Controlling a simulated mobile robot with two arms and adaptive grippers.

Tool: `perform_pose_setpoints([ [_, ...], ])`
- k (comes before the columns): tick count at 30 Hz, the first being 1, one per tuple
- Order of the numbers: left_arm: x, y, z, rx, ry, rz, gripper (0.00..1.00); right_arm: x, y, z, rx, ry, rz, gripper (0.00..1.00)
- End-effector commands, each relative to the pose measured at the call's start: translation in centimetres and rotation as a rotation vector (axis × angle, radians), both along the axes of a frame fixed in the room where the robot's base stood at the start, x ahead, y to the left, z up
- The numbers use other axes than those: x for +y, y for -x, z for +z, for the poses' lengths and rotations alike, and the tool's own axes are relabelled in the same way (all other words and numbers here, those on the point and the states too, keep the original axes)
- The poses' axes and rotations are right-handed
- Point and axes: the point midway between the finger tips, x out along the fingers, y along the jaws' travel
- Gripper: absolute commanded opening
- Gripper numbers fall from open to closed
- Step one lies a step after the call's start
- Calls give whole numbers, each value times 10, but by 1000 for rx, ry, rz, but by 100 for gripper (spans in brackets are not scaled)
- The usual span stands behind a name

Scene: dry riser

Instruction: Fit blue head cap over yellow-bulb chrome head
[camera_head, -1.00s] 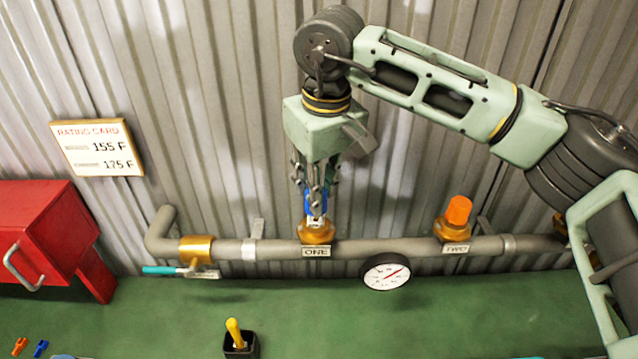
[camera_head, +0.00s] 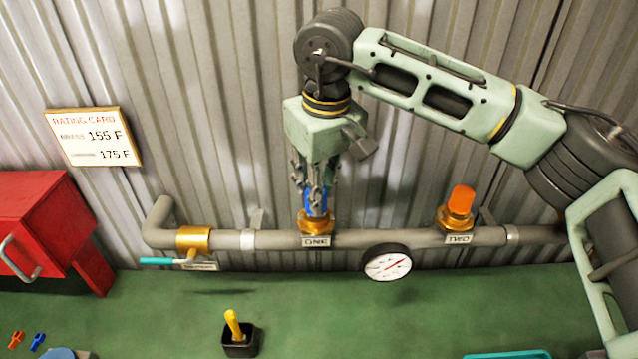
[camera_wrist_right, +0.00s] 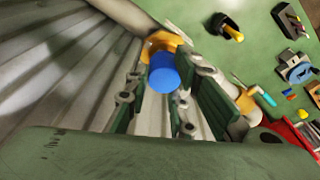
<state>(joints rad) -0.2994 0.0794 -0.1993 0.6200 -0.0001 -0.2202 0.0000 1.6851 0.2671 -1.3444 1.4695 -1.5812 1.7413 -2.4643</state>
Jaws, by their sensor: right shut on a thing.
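My right gripper (camera_head: 318,192) points down over the left brass fitting on the pipe, above the plate ONE (camera_head: 317,241). It is shut on the blue head cap (camera_head: 318,202), which also shows between the fingers in the right wrist view (camera_wrist_right: 163,75). The cap is upright, directly above the brass fitting (camera_head: 317,224). The chrome head and its yellow bulb are not visible; the cap and fingers cover that spot, and I cannot tell how far the cap sits over it. An orange cap (camera_head: 461,200) stands on the brass fitting above the plate TWO (camera_head: 458,239). My left gripper is not in view.
A grey pipe (camera_head: 345,239) runs along the corrugated wall, with a teal-handled valve (camera_head: 170,261) and a gauge (camera_head: 386,264). A red box (camera_head: 35,225) stands left. A yellow-handled tool stands in a black holder (camera_head: 241,345). Small orange and blue pieces (camera_head: 38,341) lie bottom left.

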Motion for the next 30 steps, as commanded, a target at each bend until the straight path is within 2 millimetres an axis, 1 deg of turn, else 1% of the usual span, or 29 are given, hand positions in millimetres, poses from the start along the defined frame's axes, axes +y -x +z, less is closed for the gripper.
perform_pose_setpoints([
  [2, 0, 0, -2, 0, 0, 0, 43, 0, 0, -3, 0, 0, 0, 13],
  [3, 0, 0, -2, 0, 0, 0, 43, 0, 0, -2, 0, 0, 0, 24],
  [10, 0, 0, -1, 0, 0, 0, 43, 0, 0, -2, 0, 0, 0, 44],
  [18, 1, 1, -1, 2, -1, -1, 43, 0, 0, -2, -1, -1, 0, 44],
  [22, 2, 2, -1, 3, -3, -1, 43, 0, 0, 6, -3, -1, 0, 44],
  [26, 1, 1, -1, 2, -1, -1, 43, -1, 3, 26, -3, -2, -1, 44],
  [30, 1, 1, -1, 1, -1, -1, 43, -3, 6, 57, -5, -3, -2, 44],
])
